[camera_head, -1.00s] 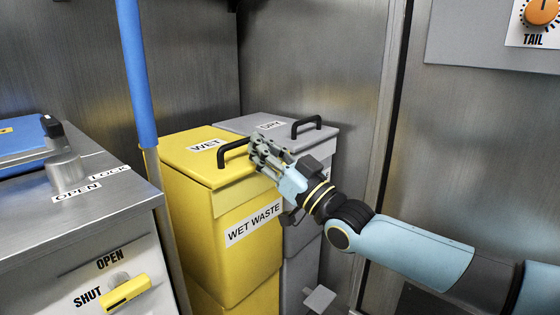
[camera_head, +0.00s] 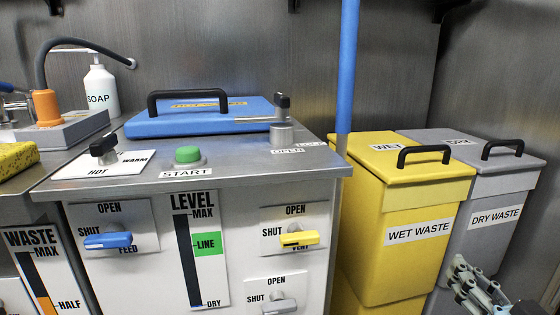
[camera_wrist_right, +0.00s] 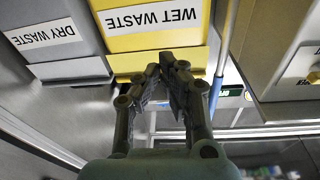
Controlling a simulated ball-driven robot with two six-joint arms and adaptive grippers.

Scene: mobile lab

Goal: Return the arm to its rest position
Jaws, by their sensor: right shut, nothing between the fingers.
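My right gripper (camera_head: 476,289) is at the lower right corner of the head view, low in front of the dry waste bin. In the right wrist view the same gripper (camera_wrist_right: 164,75) has its fingertips together, with nothing between them. The yellow wet waste bin (camera_head: 385,270) stands with its lid down; it also shows in the wrist view (camera_wrist_right: 150,43). The grey dry waste bin (camera_head: 465,250) stands beside it, lid down, and shows in the wrist view too (camera_wrist_right: 55,45). The fingers look apart from both bins. My left gripper is in neither view.
A steel counter unit (camera_head: 240,160) with a blue lid (camera_head: 200,118), a green start button (camera_head: 188,155) and front valve handles stands left of the bins. A blue pole (camera_head: 346,75) rises between unit and bins. A soap bottle (camera_head: 98,90) stands at the back left.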

